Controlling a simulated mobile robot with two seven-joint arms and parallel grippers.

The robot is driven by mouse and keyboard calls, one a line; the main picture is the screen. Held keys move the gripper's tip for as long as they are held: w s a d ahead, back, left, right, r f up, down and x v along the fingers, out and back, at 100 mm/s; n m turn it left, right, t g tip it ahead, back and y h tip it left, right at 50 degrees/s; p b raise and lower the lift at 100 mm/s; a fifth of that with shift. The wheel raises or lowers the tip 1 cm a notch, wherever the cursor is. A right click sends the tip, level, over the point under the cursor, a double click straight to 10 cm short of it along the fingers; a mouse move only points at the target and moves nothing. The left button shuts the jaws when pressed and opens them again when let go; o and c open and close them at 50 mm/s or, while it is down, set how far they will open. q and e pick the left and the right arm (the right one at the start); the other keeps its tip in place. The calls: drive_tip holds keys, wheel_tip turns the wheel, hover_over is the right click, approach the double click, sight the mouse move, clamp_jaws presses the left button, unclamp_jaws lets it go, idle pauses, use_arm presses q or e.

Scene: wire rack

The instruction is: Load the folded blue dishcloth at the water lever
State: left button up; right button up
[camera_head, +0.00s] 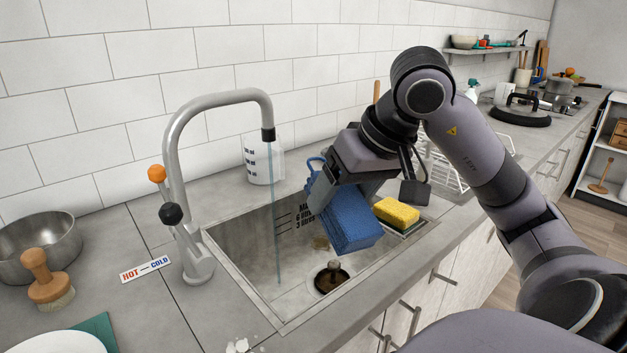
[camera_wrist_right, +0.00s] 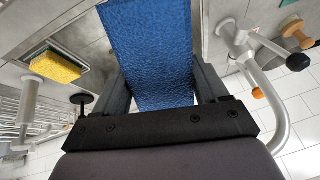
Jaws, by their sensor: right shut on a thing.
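The folded blue dishcloth (camera_head: 348,222) hangs in my right gripper (camera_head: 325,185), which is shut on it above the right part of the sink. The cloth also fills the middle of the right wrist view (camera_wrist_right: 150,50), between the two fingers (camera_wrist_right: 165,85). The tap (camera_head: 180,130) stands at the sink's left corner. Its lever has an orange knob (camera_head: 156,173) and a black knob (camera_head: 171,213). A thin stream of water (camera_head: 276,210) runs from the spout into the sink, left of the cloth and apart from it. My left gripper is out of view.
The sink (camera_head: 225,243) has a drain (camera_head: 332,278) and volume marks on its back wall. A yellow sponge (camera_head: 396,212) sits at its right end. A HOT–COLD label (camera_head: 146,269), a wooden brush (camera_head: 46,282) and a metal bowl (camera_head: 38,245) are left of the tap. A jug (camera_head: 262,160) stands behind.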

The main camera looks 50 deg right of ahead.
drive_tip(key=shift+w+d+r, duration=0.1)
drive_tip(key=shift+w+r, duration=0.05)
drive_tip(key=shift+r, duration=0.1)
drive_tip(key=shift+w+p, duration=0.8)
drive_tip(key=shift+p, duration=0.1)
drive_tip(key=w+f+p, duration=0.3)
drive_tip(key=w+p, duration=0.2)
drive_tip(key=w, duration=0.7)
drive_tip(key=shift+d, duration=0.1)
drive_tip(key=s+b, duration=0.5)
drive_tip(key=s, duration=0.3)
idle(0.3)
drive_tip(key=shift+r, duration=0.1)
idle(1.1)
